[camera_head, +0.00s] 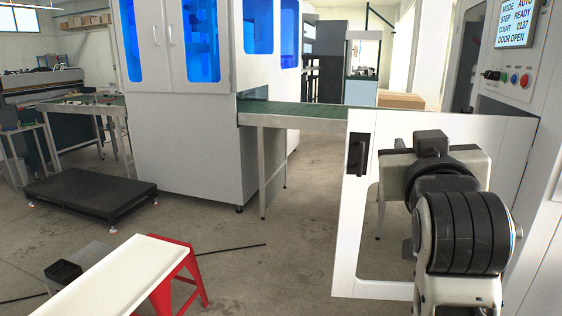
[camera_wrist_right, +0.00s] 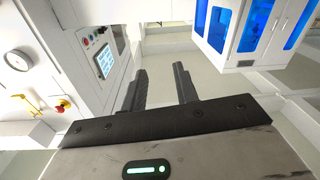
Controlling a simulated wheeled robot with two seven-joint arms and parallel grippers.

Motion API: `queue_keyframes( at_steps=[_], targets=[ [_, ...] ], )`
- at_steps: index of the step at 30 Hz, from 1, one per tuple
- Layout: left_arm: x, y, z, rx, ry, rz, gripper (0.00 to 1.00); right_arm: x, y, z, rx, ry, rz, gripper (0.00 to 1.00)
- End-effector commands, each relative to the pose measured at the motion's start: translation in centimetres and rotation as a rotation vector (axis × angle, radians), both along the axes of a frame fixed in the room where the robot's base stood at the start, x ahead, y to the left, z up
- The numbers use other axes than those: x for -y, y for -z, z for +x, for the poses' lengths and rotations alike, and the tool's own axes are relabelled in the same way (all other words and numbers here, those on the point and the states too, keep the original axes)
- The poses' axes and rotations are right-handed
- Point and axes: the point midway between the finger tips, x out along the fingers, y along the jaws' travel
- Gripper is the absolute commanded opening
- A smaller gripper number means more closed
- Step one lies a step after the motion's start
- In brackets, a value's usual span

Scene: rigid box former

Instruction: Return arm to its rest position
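My right arm comes in at the right of the head view, folded in front of the machine's open white door (camera_head: 345,245). Its gripper is hidden there behind the arm links. In the right wrist view my right gripper (camera_wrist_right: 160,85) has its two dark fingers apart with nothing between them. The door's black handle (camera_head: 357,155) is left of the arm and looks clear of it. My left arm and gripper are not in view.
The control panel (camera_head: 513,25) reads "DOOR OPEN" at top right. A green conveyor (camera_head: 292,114) runs behind the door. A white-topped bench with red legs (camera_head: 120,275) is at lower left, near a low black platform (camera_head: 90,192). Floor between is mostly clear.

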Motion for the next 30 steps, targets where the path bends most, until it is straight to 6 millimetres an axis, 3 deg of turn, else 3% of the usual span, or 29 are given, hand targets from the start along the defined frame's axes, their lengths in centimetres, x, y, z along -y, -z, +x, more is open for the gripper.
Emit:
queue_keyframes(
  at_steps=[11,18,25,30],
  targets=[
    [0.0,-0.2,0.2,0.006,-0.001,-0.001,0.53,7.2,-0.1,-0.1,0.001,0.195,-0.322,0.30],
    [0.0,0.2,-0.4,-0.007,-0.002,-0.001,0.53,11.8,-1.4,-0.9,0.002,0.324,-0.534,0.30],
    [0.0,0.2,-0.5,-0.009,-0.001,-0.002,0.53,15.0,-3.1,-1.9,0.001,0.425,-0.701,0.30],
    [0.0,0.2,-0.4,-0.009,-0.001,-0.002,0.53,13.6,3.0,0.4,-0.095,0.283,-0.721,0.30]
  ],
)
